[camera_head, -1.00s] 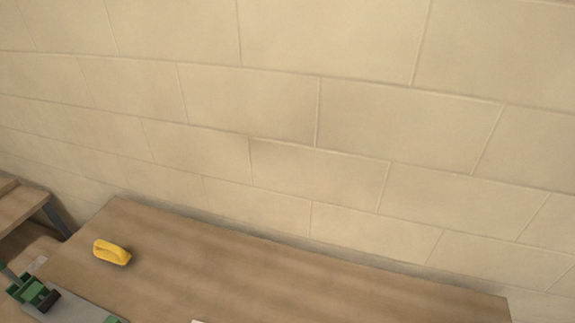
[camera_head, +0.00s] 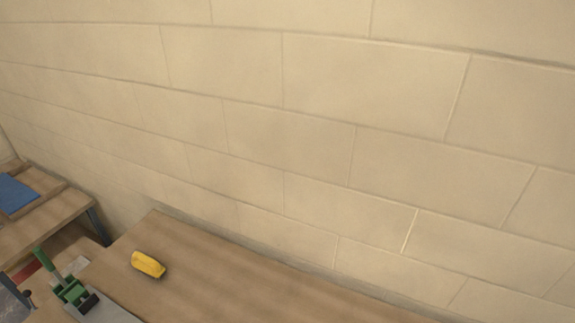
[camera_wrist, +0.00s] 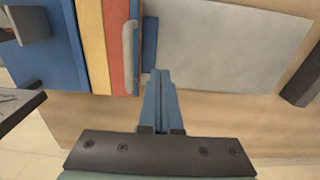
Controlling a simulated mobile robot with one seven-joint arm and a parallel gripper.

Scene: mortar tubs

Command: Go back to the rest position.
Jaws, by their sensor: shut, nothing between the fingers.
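My gripper (camera_wrist: 160,98) shows in the wrist view, its two blue-grey fingers closed together with nothing between them. Its dark mounting plate fills the bottom of that view. The fingers point toward a wooden surface (camera_wrist: 240,118) with a pale grey panel (camera_wrist: 220,45) on it. In the head view my gripper cannot be made out for certain.
In the head view, a wooden table (camera_head: 230,285) stands along a block wall (camera_head: 320,130). A yellow object (camera_head: 148,264) and a green device (camera_head: 72,290) are on it. A second table (camera_head: 50,225) with a blue item (camera_head: 15,193) is at left. Blue, yellow and red strips (camera_wrist: 92,45) lie left of the fingers.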

